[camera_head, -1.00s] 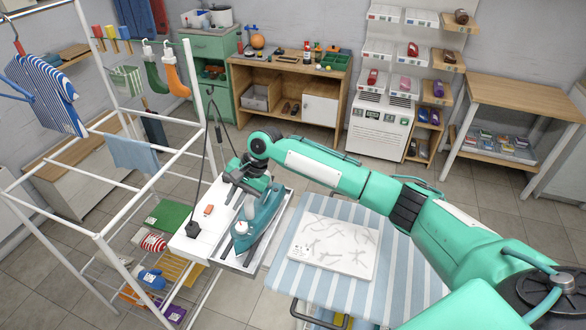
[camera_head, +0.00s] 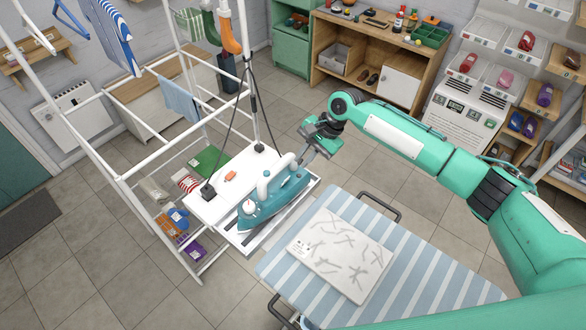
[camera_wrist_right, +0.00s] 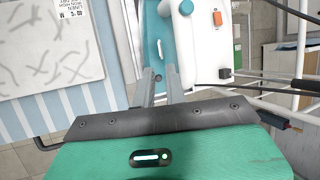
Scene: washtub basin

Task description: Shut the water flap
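A teal iron (camera_head: 285,203) with a white handle (camera_head: 278,172) rests on a tray with a white shelf beside it. A small white round part (camera_head: 249,207) shows near its nose; I cannot tell whether this is the water flap or how it stands. My right gripper (camera_head: 305,155) is just behind the iron's heel. In the right wrist view its two fingers (camera_wrist_right: 160,72) stand apart with nothing visible between them, pointing at the teal iron body (camera_wrist_right: 152,22). Whether a fingertip touches the iron is unclear. My left gripper is out of view.
A white drying rack (camera_head: 122,182) stands at left. A striped ironing board (camera_head: 425,262) holding a printed white sheet (camera_head: 340,255) is at right.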

